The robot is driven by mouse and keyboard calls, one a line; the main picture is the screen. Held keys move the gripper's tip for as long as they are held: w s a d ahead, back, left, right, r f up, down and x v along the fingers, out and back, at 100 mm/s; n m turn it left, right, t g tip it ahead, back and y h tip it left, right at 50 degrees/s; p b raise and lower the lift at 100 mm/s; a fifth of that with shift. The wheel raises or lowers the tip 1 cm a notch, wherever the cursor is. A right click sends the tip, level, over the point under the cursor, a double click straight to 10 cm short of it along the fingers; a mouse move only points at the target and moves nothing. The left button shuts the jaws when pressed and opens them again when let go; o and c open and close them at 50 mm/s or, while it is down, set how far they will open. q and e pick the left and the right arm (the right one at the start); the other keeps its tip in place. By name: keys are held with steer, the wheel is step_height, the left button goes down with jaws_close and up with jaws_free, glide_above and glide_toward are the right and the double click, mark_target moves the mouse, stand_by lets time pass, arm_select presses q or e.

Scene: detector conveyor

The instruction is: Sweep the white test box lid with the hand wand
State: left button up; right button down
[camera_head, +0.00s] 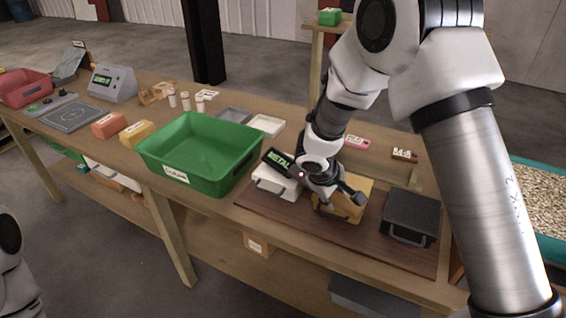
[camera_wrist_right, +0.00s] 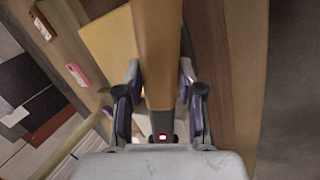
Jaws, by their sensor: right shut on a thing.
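The white test box (camera_head: 273,184) sits on the brown mat at the left, partly covered by a dark display (camera_head: 279,159) with green "METAL" lettering, which seems to belong to the wand. A small red light shows at its near end. My right gripper (camera_head: 333,183) is over the yellow box, to the right of the white box. In the wrist view, its fingers (camera_wrist_right: 160,95) are shut on a long orange-brown bar, the hand wand (camera_wrist_right: 158,45). Whether the wand touches the lid cannot be told. My left gripper is out of view.
The yellow box (camera_head: 345,208) and black box (camera_head: 411,214) stand on the mat (camera_head: 300,219), right of the white box. A green bin (camera_head: 190,172) stands left. Bottles, bricks and a console (camera_head: 113,83) are farther left. A pink item (camera_head: 356,142) lies behind.

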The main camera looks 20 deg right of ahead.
stand_by(0.5)
step_height(320, 180, up, 6)
steer(key=p, duration=0.4)
steer(key=shift+r+p, duration=0.15)
steer(key=shift+p, duration=0.15)
